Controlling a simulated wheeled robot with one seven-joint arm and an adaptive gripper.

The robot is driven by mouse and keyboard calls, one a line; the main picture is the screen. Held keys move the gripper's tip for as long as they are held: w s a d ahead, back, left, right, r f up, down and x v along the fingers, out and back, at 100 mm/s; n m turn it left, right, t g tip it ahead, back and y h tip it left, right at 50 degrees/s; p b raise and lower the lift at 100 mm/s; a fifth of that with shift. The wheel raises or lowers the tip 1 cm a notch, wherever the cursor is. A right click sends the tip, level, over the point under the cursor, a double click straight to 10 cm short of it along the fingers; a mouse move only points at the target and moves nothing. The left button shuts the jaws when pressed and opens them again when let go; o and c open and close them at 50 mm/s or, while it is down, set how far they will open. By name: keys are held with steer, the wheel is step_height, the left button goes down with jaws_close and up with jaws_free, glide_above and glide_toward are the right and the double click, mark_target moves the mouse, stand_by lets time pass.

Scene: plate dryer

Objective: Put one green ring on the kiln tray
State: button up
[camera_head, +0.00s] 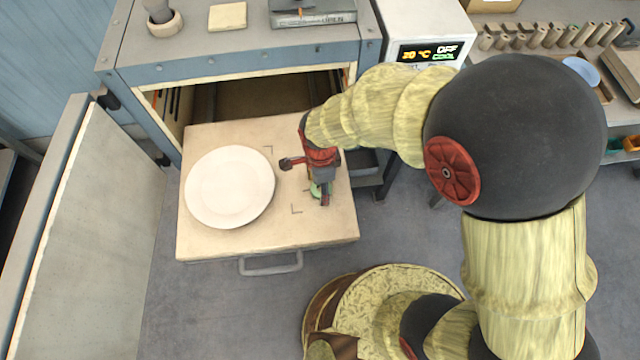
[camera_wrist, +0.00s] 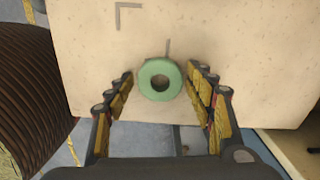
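The kiln tray (camera_head: 225,241) is a pale slab pulled out from the kiln, with dark corner marks on it. A green ring (camera_head: 315,190) is on its right part, partly hidden by my gripper (camera_head: 322,187) in the head view. In the wrist view the green ring (camera_wrist: 147,80) lies flat on the pale tray (camera_wrist: 225,35), with its hole facing me. My gripper (camera_wrist: 158,74) is open there, one finger on each side of the ring. Gaps show between the ring and both fingers.
A white plate (camera_head: 230,187) lies on the tray's left half. The kiln door (camera_head: 95,235) stands open at left. A tray handle (camera_head: 270,264) sticks out at the front. The kiln display (camera_head: 428,51) reads OFF and COOL.

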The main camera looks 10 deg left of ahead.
steer(key=shift+o, duration=0.7)
steer(key=shift+r, duration=0.1)
steer(key=shift+r, duration=0.3)
steer(key=w+d+r+n+t+p, duration=0.1)
steer(key=d+r+p, duration=0.15)
steer(key=r, duration=0.65)
steer(key=d+r+n+p, duration=0.1)
steer(key=d+r+n, duration=0.15)
steer(key=r, duration=0.75)
steer(key=s+d+r+n+t, duration=0.2)
steer(key=s+d+r+n, duration=0.2)
steer(key=d+r, duration=0.3)
steer(key=s+d+r+n+t, duration=0.2)
steer(key=s+d+r+n, duration=0.2)
steer(key=d, duration=0.7)
step_height(320, 180, up, 3)
steer(key=shift+s+n+t, duration=0.25)
steer(key=shift+n+t, duration=0.05)
steer(key=shift+n, duration=0.85)
steer(key=shift+d, duration=0.1)
